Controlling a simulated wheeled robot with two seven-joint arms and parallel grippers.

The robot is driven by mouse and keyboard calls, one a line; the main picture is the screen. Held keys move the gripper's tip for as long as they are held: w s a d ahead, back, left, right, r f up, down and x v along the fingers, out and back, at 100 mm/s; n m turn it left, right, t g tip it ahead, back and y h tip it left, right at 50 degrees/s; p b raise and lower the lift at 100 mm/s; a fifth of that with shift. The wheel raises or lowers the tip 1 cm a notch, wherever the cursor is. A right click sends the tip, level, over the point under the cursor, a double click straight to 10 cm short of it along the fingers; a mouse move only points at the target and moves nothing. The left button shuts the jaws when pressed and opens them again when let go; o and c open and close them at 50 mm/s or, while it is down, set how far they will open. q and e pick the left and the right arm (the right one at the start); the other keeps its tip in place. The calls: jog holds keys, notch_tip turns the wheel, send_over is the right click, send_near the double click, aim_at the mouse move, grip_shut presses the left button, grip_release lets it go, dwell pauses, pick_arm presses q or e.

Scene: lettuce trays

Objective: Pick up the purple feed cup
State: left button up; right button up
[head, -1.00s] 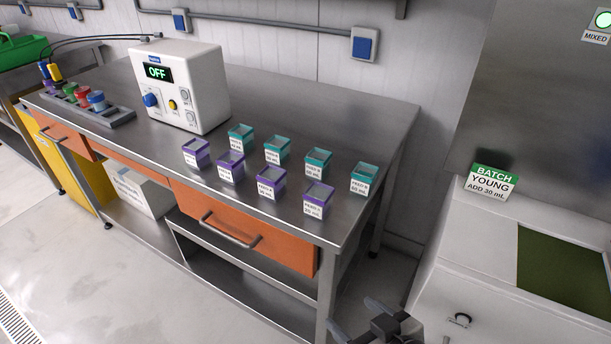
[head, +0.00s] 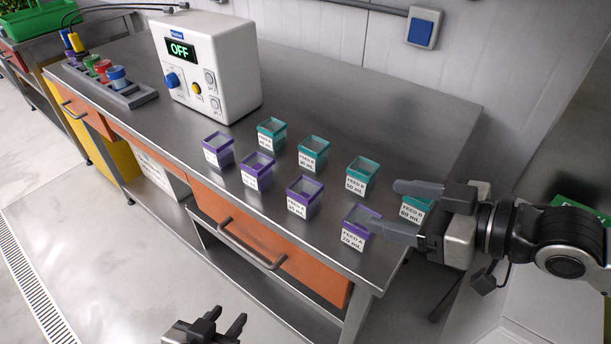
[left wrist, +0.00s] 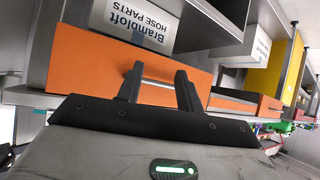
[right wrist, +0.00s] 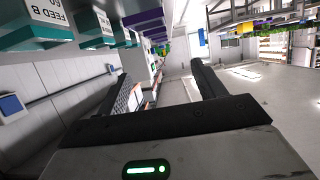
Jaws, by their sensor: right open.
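Several purple feed cups stand in a row near the bench's front edge: the leftmost (head: 218,151), the second (head: 257,171), the third (head: 304,197) and the rightmost (head: 366,214). Their front labels read FEED A where legible. My right gripper (head: 374,202) is open above the right end of the rows. One finger crosses in front of the rightmost purple cup, hiding part of it. I cannot tell whether it touches. In the right wrist view, purple cups (right wrist: 145,20) show beyond the fingers, with none between them. My left gripper (head: 231,314) is open and empty, in front of the bench.
A teal row stands behind: cups (head: 271,134), (head: 313,153) and (head: 361,174), plus one (head: 412,212) partly hidden by my right gripper. A white box reading OFF (head: 208,68) and a rack (head: 135,97) stand left. The bench's back right (head: 420,120) is clear.

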jog(key=p, duration=0.1)
send_near(296, 185)
jog(key=r, duration=0.1)
jog(key=shift+w+a+f, duration=0.1)
jog(key=shift+a+f, duration=0.2)
jog(key=shift+a, duration=0.25)
jog(key=x, duration=0.3)
jog(key=shift+w+f, duration=0.25)
jog(key=shift+f, duration=0.2)
jog(key=shift+w+a+f+p, duration=0.2)
jog(key=shift+w+a+p, duration=0.1)
jog(key=shift+a, duration=0.1)
pick_arm(q)
jog(key=shift+s+a+f+g, duration=0.1)
jog(key=shift+s+f+g, duration=0.2)
jog(key=shift+s, duration=0.3)
pick_arm(e)
jog(key=c, duration=1.1)
